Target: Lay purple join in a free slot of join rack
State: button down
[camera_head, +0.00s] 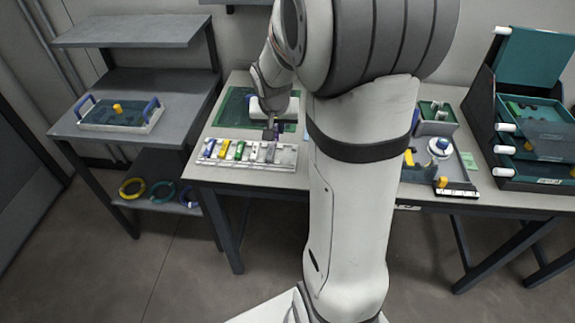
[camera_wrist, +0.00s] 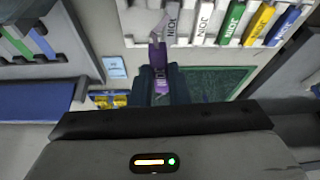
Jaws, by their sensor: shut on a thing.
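The purple join (camera_wrist: 158,57) is held between the two dark fingers of my gripper (camera_wrist: 163,78) in the wrist view, its pale end pointing toward the join rack. In the head view my gripper (camera_head: 270,134) is just above the back edge of the join rack (camera_head: 288,163), and the purple join (camera_head: 278,129) shows only as a small patch. The rack holds a blue, a yellow, a green and paler joins side by side. In the wrist view the rack (camera_wrist: 138,24) is ahead of the fingers, with bare pale surface left of the joins. Contact between join and rack cannot be told.
A green mat (camera_head: 232,108) lies behind the rack. My arm hides the table's middle. A white device with a reel (camera_head: 440,147) stands right, beside a teal drawer stand (camera_head: 535,110). A handled tray (camera_head: 120,122) sits on the left shelf unit.

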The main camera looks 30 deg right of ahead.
jog(key=s+d+m, duration=0.1)
jog(key=d, duration=0.1)
send_over(287, 156)
jog(key=s, duration=0.1)
jog(key=f, duration=0.2)
jog(key=a+f+b, duration=0.1)
jog(key=f, duration=0.1)
jog(key=shift+f, duration=0.25)
jog(key=shift+f+b, duration=0.4)
jog(key=shift+f, duration=1.8)
jog(key=shift+h, duration=0.3)
jog(key=shift+f, duration=0.1)
jog(key=c, duration=1.4)
grip_release()
